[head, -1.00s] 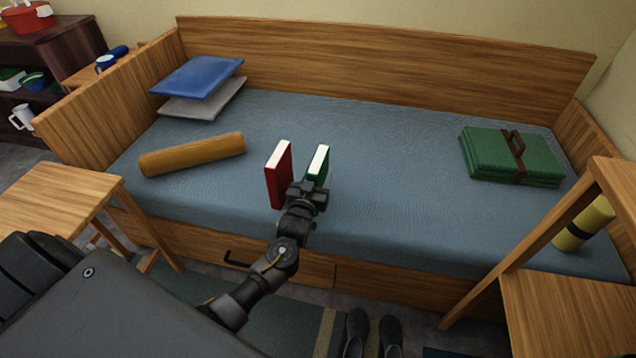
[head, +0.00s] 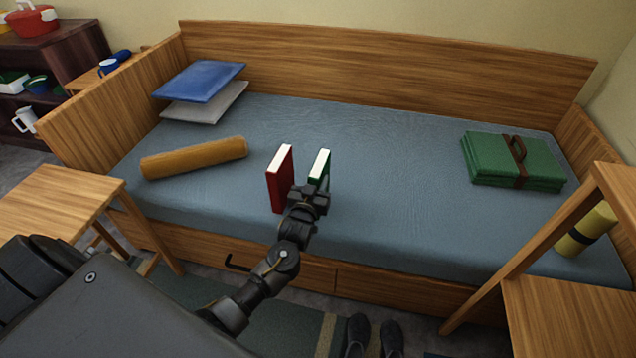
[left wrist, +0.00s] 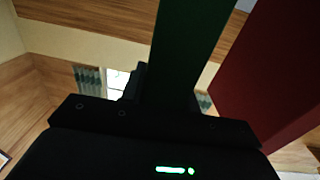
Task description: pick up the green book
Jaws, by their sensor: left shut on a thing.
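The green book (head: 320,168) stands upright on the blue mattress of the bed, its white page edge facing up. My left gripper (head: 312,191) is shut on its near, lower part and hides some of it. In the left wrist view the green book (left wrist: 190,50) rises from between the dark jaws (left wrist: 160,105). A red book (head: 280,180) stands upright just left of the green one, with a narrow gap between them. The red book also shows close by in the left wrist view (left wrist: 275,75). My right gripper is not in view.
A tan bolster (head: 195,157) and two cushions (head: 200,82) lie left on the mattress (head: 400,190). A folded green blanket (head: 490,160) with a brown strap lies right. Wooden tables (head: 60,200) flank the bed. The mattress between the books and blanket is clear.

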